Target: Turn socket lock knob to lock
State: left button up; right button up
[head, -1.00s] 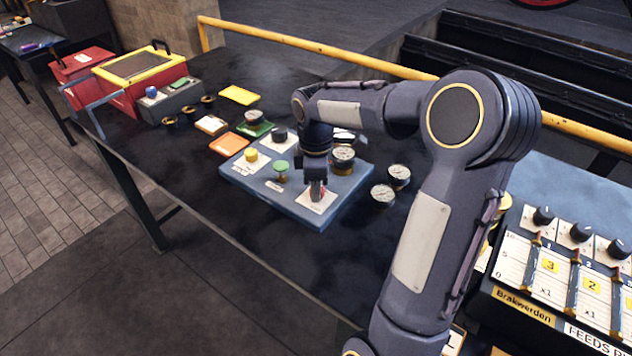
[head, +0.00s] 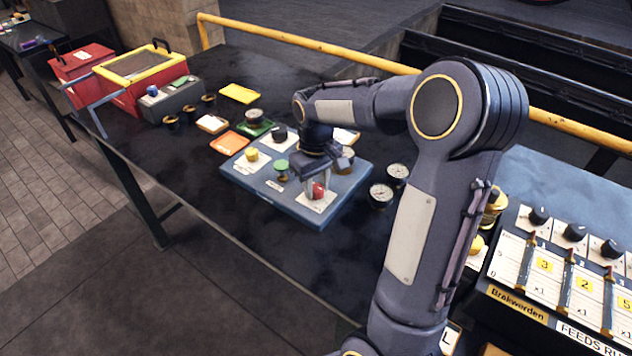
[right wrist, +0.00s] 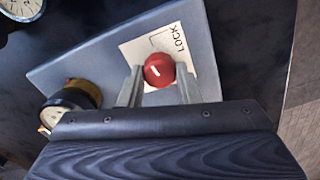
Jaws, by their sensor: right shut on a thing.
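The red knob (head: 318,191) with a white line on its top stands on a white card (right wrist: 186,72) marked LOCK, at the front right corner of the blue-grey panel (head: 262,198). It also shows in the right wrist view (right wrist: 159,69), with LOCK printed up and right of it. My right gripper (head: 316,187) comes down over it from above. In the right wrist view, its two fingers (right wrist: 158,82) stand on either side of the knob and are shut on it. The white line is slanted relative to the card's edges. My left gripper is out of view.
A green knob (head: 281,167), a yellow knob (head: 252,154) and a black knob (head: 280,133) share the panel. A gauge (right wrist: 67,103) stands near my right gripper. Two loose gauges (head: 381,194) (head: 397,172) lie right of the panel.

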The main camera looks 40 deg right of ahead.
aim_at(316, 186)
jog(key=shift+m, duration=1)
jog(key=o, duration=1)
jog(key=shift+c, duration=0.2)
jog(key=shift+r, duration=0.1)
notch_tip(316, 186, up, 8)
jog(key=shift+f+p, duration=0.15)
jog(key=shift+p, duration=0.15)
